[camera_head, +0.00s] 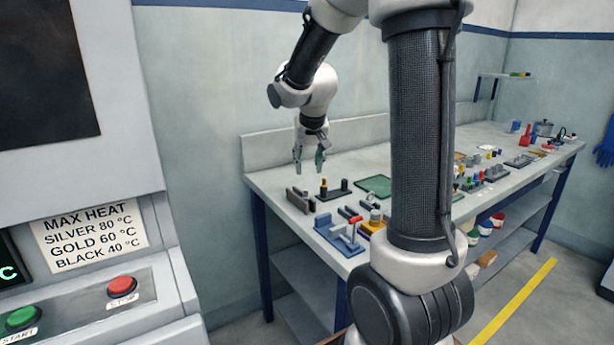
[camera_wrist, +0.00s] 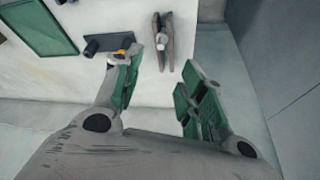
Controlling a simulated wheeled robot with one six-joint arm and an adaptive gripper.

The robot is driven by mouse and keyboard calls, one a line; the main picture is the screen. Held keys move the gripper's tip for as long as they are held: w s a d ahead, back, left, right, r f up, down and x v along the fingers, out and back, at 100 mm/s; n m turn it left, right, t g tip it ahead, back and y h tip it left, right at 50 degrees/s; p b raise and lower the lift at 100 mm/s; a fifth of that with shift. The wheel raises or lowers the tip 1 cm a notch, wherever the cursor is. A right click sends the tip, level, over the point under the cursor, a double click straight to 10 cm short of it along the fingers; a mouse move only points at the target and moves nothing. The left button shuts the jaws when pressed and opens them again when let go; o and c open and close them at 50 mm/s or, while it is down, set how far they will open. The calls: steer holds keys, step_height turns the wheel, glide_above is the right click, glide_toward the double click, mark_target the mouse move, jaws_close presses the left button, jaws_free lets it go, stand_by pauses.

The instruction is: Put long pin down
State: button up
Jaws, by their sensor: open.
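My gripper (camera_head: 309,167) hangs fingers-down above the back left part of the bench (camera_head: 264,183). It is open, and its green-padded fingers show wide apart in the wrist view (camera_wrist: 158,78), with nothing held between them. A grey-brown two-sided holder (camera_head: 299,201) stands on the bench below; it also shows in the wrist view (camera_wrist: 169,56), with a small pale round piece (camera_wrist: 162,41) in its gap. I cannot tell whether that piece is the long pin. A dark rack (camera_head: 336,193) beside the holder carries upright pegs, one with a yellow band (camera_head: 323,183).
A green mat (camera_head: 376,185) lies beyond the rack. A blue tray (camera_head: 334,238) and a red-handled clamp (camera_head: 353,229) are nearer the front. Several small parts fill the bench farther right. A control panel (camera_head: 88,298) stands at left.

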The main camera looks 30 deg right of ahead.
steer(key=s+a+r+n, duration=0.2)
steer(key=s+a+r, duration=0.1)
steer(key=s, duration=1)
steer(key=s+a+r+n+y, duration=0.1)
steer(key=s+a+r+n, duration=0.1)
steer(key=s, duration=1.2)
steer(key=shift+a+r+y, duration=0.3)
steer(key=shift+a+r, duration=0.1)
steer(key=shift+r, duration=0.05)
steer(key=shift+c, duration=0.5)
